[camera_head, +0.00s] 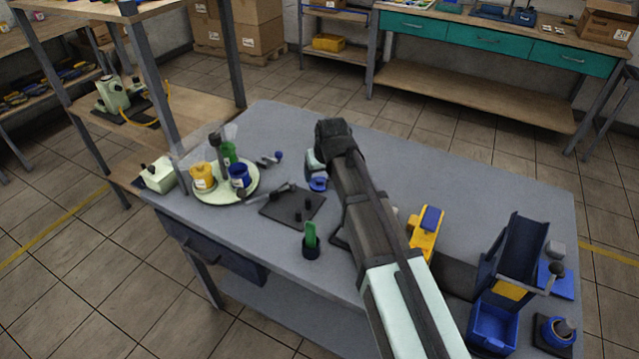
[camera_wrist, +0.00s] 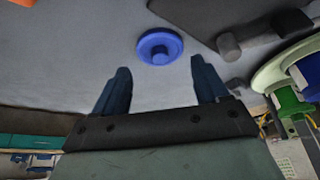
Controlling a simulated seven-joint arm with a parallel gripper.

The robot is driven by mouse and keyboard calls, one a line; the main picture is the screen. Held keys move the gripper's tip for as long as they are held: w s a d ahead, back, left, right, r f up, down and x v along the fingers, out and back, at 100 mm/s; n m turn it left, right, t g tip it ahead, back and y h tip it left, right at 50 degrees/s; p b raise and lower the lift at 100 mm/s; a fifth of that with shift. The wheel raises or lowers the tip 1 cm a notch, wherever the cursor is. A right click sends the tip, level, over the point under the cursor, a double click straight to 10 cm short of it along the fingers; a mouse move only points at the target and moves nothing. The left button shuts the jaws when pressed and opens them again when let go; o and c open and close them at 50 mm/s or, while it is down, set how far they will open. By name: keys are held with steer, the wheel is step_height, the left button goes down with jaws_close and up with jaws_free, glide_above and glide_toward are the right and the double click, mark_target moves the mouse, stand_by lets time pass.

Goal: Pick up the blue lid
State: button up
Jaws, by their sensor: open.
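The blue lid (camera_wrist: 159,47) is a round disc with a raised knob, lying on the grey table. In the wrist view it is just beyond the fingertips, roughly centred between them and not touching either. In the head view a blue disc that looks like this lid (camera_head: 318,184) shows at the end of my arm, partly covered by it. My gripper (camera_wrist: 160,65) is open, with its two dark blue fingers spread apart and nothing between them. In the head view my arm hides most of the fingers.
A round plate (camera_head: 215,197) with yellow, green and blue cups stands at the left. A black mat (camera_head: 275,208) with pegs and a black cup (camera_head: 311,252) lie left of my arm. A yellow device (camera_head: 425,240) and blue bin (camera_head: 494,328) are right.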

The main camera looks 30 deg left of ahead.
mark_target(319, 180)
steer(key=shift+x, duration=1.85)
steer(key=shift+c, duration=0.4)
steer(key=c, duration=0.5)
steer(key=shift+r, duration=0.15)
steer(key=shift+c, duration=0.2)
step_height(319, 180, up, 9)
steer(key=s+a+r+n+g, duration=0.1)
steer(key=s+a+r+n, duration=0.2)
steer(key=s+a, duration=0.3)
steer(key=s+a+r+n+g+y, duration=0.1)
steer(key=s+a+r+n, duration=0.2)
steer(key=a, duration=1)
steer(key=shift+s, duration=1.7)
